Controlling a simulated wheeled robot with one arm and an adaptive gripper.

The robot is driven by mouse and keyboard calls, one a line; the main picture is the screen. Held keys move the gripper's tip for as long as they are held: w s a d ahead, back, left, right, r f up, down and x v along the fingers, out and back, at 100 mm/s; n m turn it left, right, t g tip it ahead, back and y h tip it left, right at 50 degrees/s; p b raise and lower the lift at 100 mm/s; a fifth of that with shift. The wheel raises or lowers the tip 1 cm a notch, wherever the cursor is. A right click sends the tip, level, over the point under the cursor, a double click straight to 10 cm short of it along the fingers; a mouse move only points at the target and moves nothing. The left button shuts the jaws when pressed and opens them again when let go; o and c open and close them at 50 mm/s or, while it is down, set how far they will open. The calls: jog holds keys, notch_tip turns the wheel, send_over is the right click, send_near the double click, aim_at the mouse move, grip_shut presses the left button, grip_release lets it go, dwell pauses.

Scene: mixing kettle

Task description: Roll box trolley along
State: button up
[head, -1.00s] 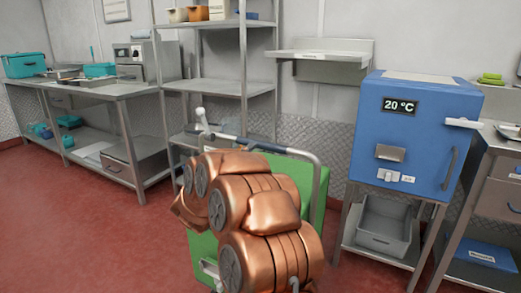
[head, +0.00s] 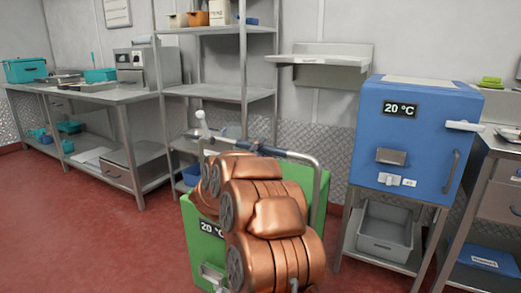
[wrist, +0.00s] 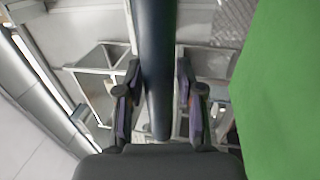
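The box trolley is a green box (head: 318,205) with a grey tubular push handle (head: 318,170) and a display reading 20 °C (head: 211,229) on its near side. It stands on the floor in front of me, largely covered by my copper-coloured arm. The dark blue grip (head: 262,148) of the handle runs across the top of the trolley. In the wrist view the dark grip (wrist: 154,40) passes between the fingers of my gripper (wrist: 159,80), which lie close against both sides of it. The trolley's green side fills the right of that view.
A blue box (head: 420,135) reading 20 °C stands on a metal stand at the right, with a grey bin (head: 385,232) below. A metal shelf unit (head: 215,90) stands behind the trolley. A steel workbench (head: 100,92) is at the left. Red floor (head: 90,235) is clear at the left.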

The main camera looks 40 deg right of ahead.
grip_shut()
dwell(0.4)
